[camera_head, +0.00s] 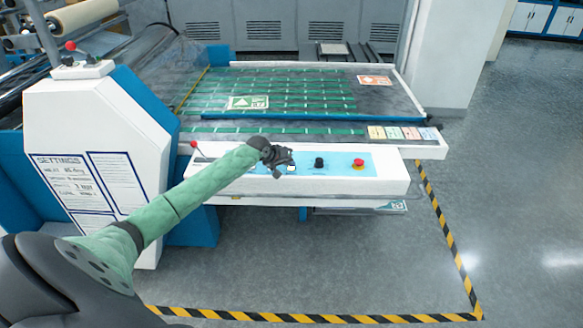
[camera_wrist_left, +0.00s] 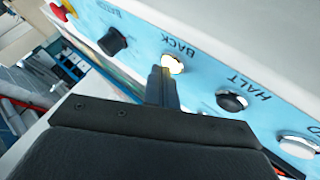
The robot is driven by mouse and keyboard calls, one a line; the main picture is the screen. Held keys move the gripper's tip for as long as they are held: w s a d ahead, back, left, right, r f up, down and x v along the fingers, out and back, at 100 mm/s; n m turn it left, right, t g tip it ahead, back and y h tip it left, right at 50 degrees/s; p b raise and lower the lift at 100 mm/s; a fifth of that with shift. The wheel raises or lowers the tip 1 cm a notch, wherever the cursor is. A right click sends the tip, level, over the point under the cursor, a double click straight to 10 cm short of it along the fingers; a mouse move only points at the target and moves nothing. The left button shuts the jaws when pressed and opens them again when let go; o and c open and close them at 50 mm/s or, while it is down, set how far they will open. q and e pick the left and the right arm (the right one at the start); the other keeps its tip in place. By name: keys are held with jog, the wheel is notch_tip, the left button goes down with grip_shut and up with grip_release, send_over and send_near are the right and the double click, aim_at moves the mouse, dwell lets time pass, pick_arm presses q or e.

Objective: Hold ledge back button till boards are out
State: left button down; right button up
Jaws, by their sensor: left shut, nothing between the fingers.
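The button under the BACK label (camera_wrist_left: 173,64) glows white on the light-blue control panel (camera_head: 340,165). My left gripper (camera_head: 278,158) is shut and empty at the panel. In the wrist view its closed fingertips (camera_wrist_left: 163,72) are at the lower edge of the BACK button and overlap it; I cannot tell how far it is pressed. The HALT button (camera_wrist_left: 232,101) is black and stands to the right of it. No boards can be clearly made out; the flat bed (camera_head: 330,92) shows green belts. My right gripper is not in view.
A black knob (camera_head: 319,162) and a red button (camera_head: 358,163) sit farther right on the panel. A white button (camera_wrist_left: 298,147) lies beyond HALT. A white cabinet with a settings sheet (camera_head: 80,180) stands left. Open floor inside striped tape (camera_head: 447,235) lies in front and right.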

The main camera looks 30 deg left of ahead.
aim_at(289, 169)
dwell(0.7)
pick_arm(q)
jog(key=shift+r+p, duration=0.8)
jog(key=shift+r, duration=0.05)
jog(key=shift+r+p, duration=2)
jog(key=shift+r, duration=0.55)
jog(key=shift+f, duration=0.1)
